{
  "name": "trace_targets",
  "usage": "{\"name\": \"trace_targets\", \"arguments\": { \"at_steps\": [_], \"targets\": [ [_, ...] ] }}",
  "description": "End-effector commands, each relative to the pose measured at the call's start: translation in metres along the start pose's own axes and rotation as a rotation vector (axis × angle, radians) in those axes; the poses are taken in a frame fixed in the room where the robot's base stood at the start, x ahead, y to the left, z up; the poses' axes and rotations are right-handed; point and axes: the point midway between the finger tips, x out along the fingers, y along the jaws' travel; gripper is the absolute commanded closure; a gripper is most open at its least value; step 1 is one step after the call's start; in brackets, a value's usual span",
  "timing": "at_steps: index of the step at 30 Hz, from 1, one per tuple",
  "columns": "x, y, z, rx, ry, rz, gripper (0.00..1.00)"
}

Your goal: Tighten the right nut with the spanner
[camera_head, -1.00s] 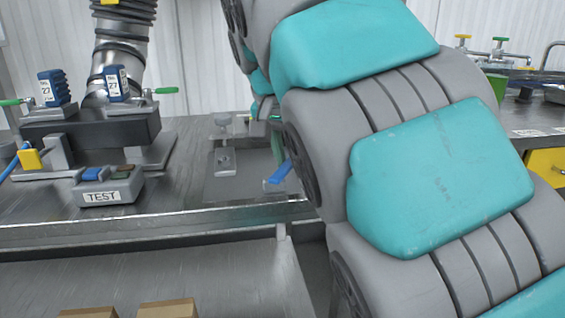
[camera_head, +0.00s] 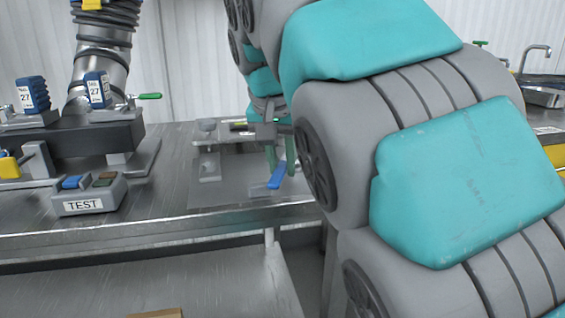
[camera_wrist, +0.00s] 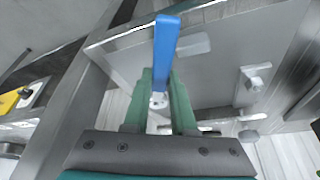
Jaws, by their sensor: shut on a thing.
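My gripper (camera_wrist: 160,80) has two green fingers and is shut on the spanner (camera_wrist: 166,42), whose blue handle points up in the wrist view. In the head view the blue handle (camera_head: 277,177) shows at the right front of a grey fixture plate (camera_head: 235,185), below my gripper (camera_head: 280,160). The spanner's jaw end cannot be made out. A nut-like fastener (camera_wrist: 253,83) stands on a block on the plate, right of my gripper in the wrist view. Another small round fastener (camera_wrist: 158,100) shows between the fingers. Which one is the right nut I cannot tell.
A grey box labelled TEST (camera_head: 88,196) with coloured buttons stands left on the metal bench (camera_head: 160,215). Behind it is a dark block with blue tagged valves (camera_head: 97,90). My arm hides the right middle of the head view.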

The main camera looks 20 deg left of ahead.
Motion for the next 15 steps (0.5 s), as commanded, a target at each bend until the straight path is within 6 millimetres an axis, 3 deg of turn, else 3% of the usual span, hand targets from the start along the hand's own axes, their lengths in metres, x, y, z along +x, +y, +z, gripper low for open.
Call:
{"name": "trace_targets", "arguments": {
  "at_steps": [15],
  "targets": [
    [-0.0074, 0.0, -0.0031, 0.0, 0.001, 0.0, 1.0]
  ]
}}
